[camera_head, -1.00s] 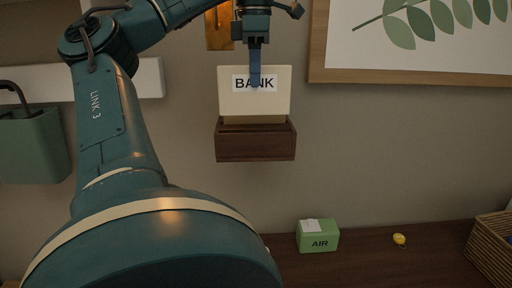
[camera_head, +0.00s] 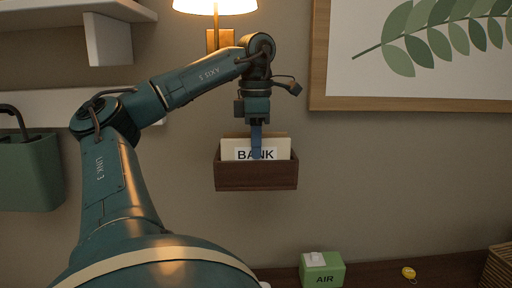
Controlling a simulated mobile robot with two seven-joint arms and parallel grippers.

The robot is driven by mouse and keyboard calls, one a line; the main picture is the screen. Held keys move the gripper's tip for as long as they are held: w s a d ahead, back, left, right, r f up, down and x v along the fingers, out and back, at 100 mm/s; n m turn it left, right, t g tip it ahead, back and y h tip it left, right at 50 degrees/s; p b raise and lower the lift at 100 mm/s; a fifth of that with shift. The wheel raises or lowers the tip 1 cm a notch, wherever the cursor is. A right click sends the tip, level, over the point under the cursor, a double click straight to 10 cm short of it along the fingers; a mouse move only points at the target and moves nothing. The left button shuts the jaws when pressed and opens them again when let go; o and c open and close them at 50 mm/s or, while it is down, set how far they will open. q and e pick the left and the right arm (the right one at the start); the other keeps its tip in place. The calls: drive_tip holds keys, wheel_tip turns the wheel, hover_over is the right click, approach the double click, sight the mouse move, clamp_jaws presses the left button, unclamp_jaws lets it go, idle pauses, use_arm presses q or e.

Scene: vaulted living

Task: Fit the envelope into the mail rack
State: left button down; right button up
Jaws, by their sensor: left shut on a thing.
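The cream envelope (camera_head: 228,148) with a white "BANK" label stands upright in the dark wooden mail rack (camera_head: 256,177) on the wall, in the middle of the head view. Its lower part is hidden behind the rack's front board. My left gripper (camera_head: 256,155) comes down from above and is shut on the envelope's upper middle, over the label. The fingertips are just above the rack's front edge. I do not see my right gripper.
A wall lamp (camera_head: 215,8) glows above the rack, with a framed leaf picture (camera_head: 420,104) to the right. A green bag (camera_head: 28,165) hangs at left. Below, a green "AIR" box (camera_head: 322,271) and a small yellow object (camera_head: 408,273) sit on the dark wooden surface (camera_head: 375,272).

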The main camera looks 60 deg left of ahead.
use_arm(q)
drive_tip(key=shift+f, duration=0.1)
drive_tip(key=c, duration=1.5)
unclamp_jaws()
use_arm(e)
drive_tip(key=shift+d, duration=0.1)
use_arm(q)
drive_tip(key=shift+r, duration=0.5)
wheel_tip(320, 180, up, 11)
drive_tip(key=p, duration=0.3)
drive_tip(key=shift+r, duration=0.2)
use_arm(e)
drive_tip(key=shift+s+d+r+m+g+h, duration=0.2)
drive_tip(key=shift+s+d+m+g+h, duration=0.1)
drive_tip(key=shift+d, duration=0.2)
drive_tip(key=shift+w, duration=0.1)
use_arm(q)
drive_tip(key=shift+f, duration=0.1)
use_arm(e)
drive_tip(key=shift+d, duration=0.1)
